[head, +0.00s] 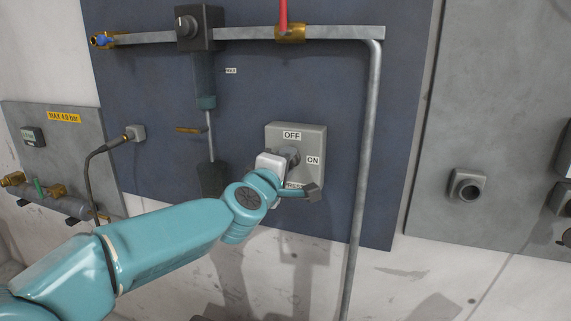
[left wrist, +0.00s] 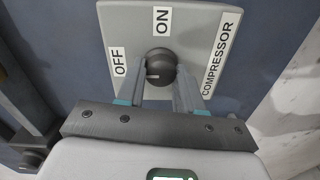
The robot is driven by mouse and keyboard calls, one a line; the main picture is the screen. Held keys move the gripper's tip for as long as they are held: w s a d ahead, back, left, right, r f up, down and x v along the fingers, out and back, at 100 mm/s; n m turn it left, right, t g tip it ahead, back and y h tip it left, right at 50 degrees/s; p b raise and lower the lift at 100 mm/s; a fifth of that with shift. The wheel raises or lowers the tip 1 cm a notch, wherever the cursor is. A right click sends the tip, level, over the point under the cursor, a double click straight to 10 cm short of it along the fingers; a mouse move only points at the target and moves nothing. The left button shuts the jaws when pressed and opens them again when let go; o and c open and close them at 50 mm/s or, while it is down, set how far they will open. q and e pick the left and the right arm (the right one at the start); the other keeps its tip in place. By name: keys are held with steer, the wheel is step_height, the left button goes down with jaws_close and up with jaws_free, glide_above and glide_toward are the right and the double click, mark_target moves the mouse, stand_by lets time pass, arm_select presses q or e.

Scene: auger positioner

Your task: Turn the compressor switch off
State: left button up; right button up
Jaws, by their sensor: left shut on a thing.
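The compressor switch is a grey box (head: 311,137) on the blue panel, with OFF above its dark knob (head: 291,153) and ON to the right. The lower label is partly hidden by my gripper. In the left wrist view the plate (left wrist: 195,20) reads OFF, ON and COMPRESSOR around the round dark knob (left wrist: 161,64). My left gripper (head: 287,166) is at the switch, its two fingers (left wrist: 160,84) on either side of the knob and shut on it. I cannot tell clearly which label the knob points to. My right gripper is not in view.
A grey pipe (head: 363,150) runs down the panel right of the switch. A dark box with a knob (head: 199,27) and a red-handled valve (head: 290,32) sit on the pipe above. A gauge plate (head: 62,145) is at left, and a grey panel (head: 500,100) at right.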

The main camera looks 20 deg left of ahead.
arm_select(q)
steer(key=o, duration=1)
steer(key=shift+a, duration=0.1)
steer(key=shift+s+a+r, duration=0.15)
steer(key=shift+s, duration=3.95)
steer(key=shift+s+a+r, duration=0.1)
steer(key=shift+s+r, duration=0.05)
steer(key=shift+s, duration=3.9)
